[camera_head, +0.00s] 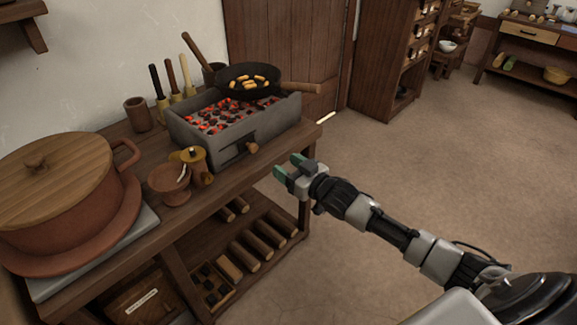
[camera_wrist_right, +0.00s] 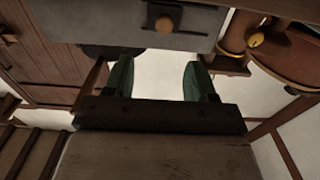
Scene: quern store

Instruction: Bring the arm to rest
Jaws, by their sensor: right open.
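My right gripper (camera_head: 291,172) is open and empty. It hangs in free air just off the front right edge of the wooden bench (camera_head: 150,245), with my arm reaching in from the lower right. In the right wrist view its two green fingertips (camera_wrist_right: 160,80) stand apart with nothing between them. The grey brazier (camera_head: 240,148) stands on the bench beyond the gripper, and its front with a round knob (camera_wrist_right: 164,24) shows in the wrist view. My left gripper is not in view.
A black pan (camera_head: 236,85) with yellow pieces sits over glowing coals. A large lidded pot (camera_head: 60,210), a small reddish bowl (camera_head: 172,180) and a pepper mill (camera_head: 197,165) share the bench. Split logs (camera_head: 270,233) lie on the lower shelf. The floor (camera_head: 400,160) at right is clear.

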